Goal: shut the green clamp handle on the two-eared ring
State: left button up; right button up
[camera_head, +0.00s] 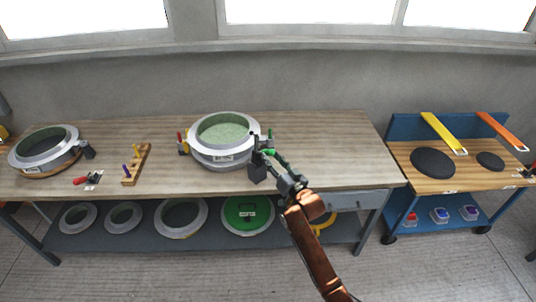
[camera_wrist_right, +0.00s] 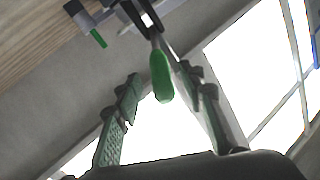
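The two-eared ring is a pale grey ring (camera_head: 200,152) around a green disc, on the middle of the workbench. A clamp sits at its right side, partly hidden by my right gripper (camera_head: 268,158). In the right wrist view the green clamp handle (camera_wrist_right: 161,76) hangs on a metal arm and points toward the camera. My right gripper (camera_wrist_right: 164,92) is open there, with one finger on each side of the handle and visible gaps. A smaller green piece (camera_wrist_right: 98,38) shows on a grey bracket at upper left. My left gripper is not in view.
Red and yellow handles (camera_head: 182,142) stand at the ring's left side. A wooden peg block (camera_head: 137,165), a red-handled tool (camera_head: 82,180) and another ring (camera_head: 45,148) lie further left. The bench (camera_head: 330,150) is clear right of the ring. A blue cart (camera_head: 400,128) stands at right.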

aim_at(268, 153)
jog(key=shift+x, duration=1.75)
jog(key=shift+c, duration=0.7)
grip_shut()
